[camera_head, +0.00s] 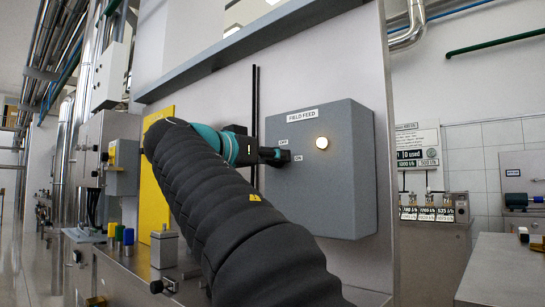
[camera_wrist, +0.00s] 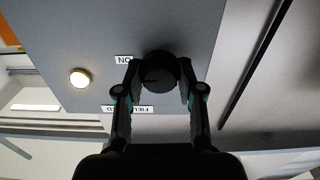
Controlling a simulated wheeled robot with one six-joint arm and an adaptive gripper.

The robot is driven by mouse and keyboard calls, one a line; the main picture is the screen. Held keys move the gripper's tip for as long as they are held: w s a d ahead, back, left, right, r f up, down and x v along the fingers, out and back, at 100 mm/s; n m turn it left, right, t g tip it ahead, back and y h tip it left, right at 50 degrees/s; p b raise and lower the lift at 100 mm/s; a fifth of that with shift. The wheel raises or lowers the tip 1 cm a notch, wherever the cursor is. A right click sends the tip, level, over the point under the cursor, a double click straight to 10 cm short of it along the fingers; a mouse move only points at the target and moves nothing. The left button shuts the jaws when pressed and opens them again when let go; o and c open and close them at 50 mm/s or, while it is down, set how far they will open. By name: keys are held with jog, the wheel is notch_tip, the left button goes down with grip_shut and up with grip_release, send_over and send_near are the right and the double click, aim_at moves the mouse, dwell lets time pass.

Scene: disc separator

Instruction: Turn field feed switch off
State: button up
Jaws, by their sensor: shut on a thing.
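The grey field feed box (camera_head: 345,190) is fixed to the wall panel, with a FIELD FEED label (camera_head: 302,114) and a lit round lamp (camera_head: 321,143) on its front. In the wrist view, turned upside down, the fingers sit on either side of the knob (camera_wrist: 158,74), near the ON label (camera_wrist: 124,59). The knob's pointing direction is too dark to tell.
A yellow panel (camera_head: 152,180) stands left of my arm. Below it is a metal bench with several small coloured knobs (camera_head: 121,235). A dark vertical rail (camera_head: 254,100) runs left of the box. A metal table (camera_head: 505,270) stands at the right.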

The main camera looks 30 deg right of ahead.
jog(key=n+p, duration=0.2)
jog(key=n, duration=0.2)
jog(key=shift+r+n, duration=0.1)
jog(key=shift+n, duration=0.2)
jog(key=n+p, duration=0.2)
jog(key=n, duration=0.2)
jog(key=shift+w, duration=0.1)
jog(key=n+p, duration=0.3)
jog(key=n, duration=0.2)
jog(key=shift+n, duration=0.3)
jog(key=shift+f+n+p, duration=0.2)
jog(key=shift+n+p, duration=0.8)
jog(key=shift+n, duration=0.5)
jog(key=o, duration=1.1)
jog(key=shift+o, duration=0.2)
jog(key=v, duration=1.2)
